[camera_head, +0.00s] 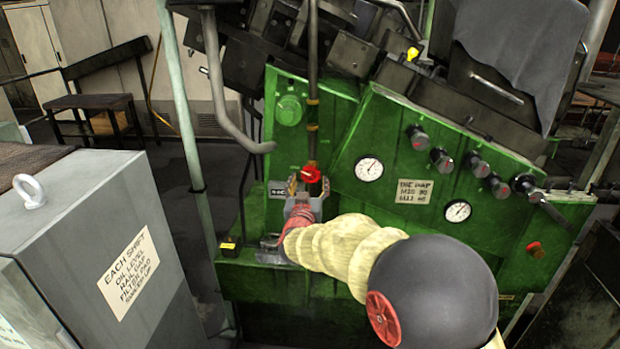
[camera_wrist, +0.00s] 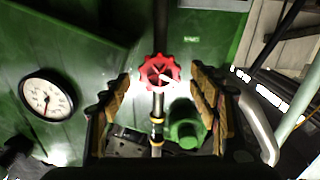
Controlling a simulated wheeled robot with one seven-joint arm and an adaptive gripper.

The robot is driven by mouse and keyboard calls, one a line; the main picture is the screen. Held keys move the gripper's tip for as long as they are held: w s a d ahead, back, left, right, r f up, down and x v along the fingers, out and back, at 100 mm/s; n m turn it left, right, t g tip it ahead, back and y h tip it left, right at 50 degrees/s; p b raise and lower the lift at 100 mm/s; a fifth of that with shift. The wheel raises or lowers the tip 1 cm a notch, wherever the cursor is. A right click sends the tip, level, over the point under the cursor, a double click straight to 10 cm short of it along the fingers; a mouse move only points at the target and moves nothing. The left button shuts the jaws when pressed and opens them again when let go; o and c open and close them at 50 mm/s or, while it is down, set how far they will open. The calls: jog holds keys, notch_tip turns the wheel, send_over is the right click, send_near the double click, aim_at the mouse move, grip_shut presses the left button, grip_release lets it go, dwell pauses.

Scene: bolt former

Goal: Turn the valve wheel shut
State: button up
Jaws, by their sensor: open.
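The valve wheel is a small red scalloped handwheel (camera_wrist: 160,72) on a dark vertical pipe. It also shows in the head view (camera_head: 311,174), just beyond the end of my arm. In the wrist view my gripper (camera_wrist: 160,88) is open, with one tan-padded finger on each side of the wheel and clear gaps between. The fingers do not appear to touch it. In the head view my gripper (camera_head: 303,192) is in front of the green machine, and my arm hides part of the panel behind it.
The green machine (camera_head: 345,240) carries dial gauges (camera_head: 369,169) and a row of black knobs (camera_head: 442,159). A green rounded fitting (camera_wrist: 184,128) sits beside the pipe. A grey cabinet (camera_head: 75,240) with a lifting eye stands at left. A grey bent pipe (camera_head: 222,95) and pale green post (camera_head: 180,95) stand left of the wheel.

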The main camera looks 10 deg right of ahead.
jog(key=shift+v, duration=1.75)
jog(key=shift+c, duration=0.3)
